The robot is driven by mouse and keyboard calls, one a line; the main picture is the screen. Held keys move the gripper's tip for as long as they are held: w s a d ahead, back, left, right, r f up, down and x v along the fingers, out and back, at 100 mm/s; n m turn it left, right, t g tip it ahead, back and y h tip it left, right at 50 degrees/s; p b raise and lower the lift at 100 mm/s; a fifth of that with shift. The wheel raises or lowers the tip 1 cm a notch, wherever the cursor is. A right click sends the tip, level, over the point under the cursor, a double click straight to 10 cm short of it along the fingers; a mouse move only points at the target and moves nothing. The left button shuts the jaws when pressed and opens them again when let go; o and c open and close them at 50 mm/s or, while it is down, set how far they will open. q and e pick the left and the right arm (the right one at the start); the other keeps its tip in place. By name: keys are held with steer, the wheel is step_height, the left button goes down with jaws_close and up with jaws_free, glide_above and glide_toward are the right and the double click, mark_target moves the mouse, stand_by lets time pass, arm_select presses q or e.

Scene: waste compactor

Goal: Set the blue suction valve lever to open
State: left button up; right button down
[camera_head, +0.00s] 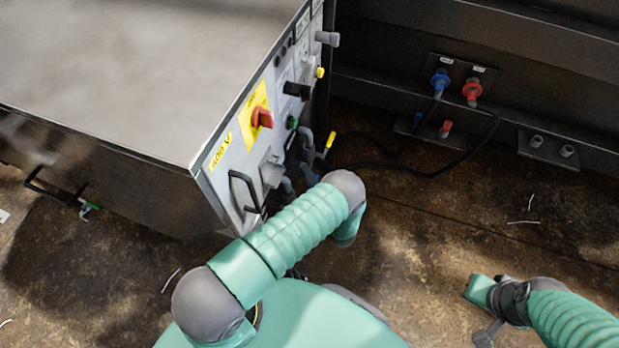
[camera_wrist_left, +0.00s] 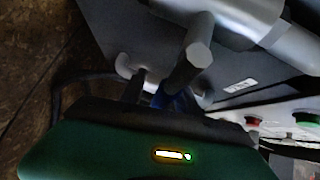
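A small patch of blue (camera_wrist_left: 178,102), likely part of the blue suction valve lever, shows in the left wrist view just beyond my left gripper, partly hidden by a grey rod-like part (camera_wrist_left: 190,62). In the head view, a bit of blue (camera_head: 317,172) shows low on the machine's control panel, just beyond my left arm's elbow. My left gripper is close to this blue part in the wrist view; I cannot tell whether it touches it or how far its fingers are apart. My right arm's end (camera_head: 492,297) is low at the bottom right, away from the panel, its finger state unclear.
The control panel (camera_head: 236,160) carries a red switch (camera_head: 262,118), a yellow-ended lever (camera_head: 330,140) and black handles. Blue (camera_head: 440,80) and red (camera_head: 472,91) hose couplings sit on the back wall, with a dark hose running across the floor. The right floor is mostly open.

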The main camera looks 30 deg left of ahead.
arm_select(q)
jaws_close()
steer(key=shift+d, duration=0.1)
stand_by(1.3)
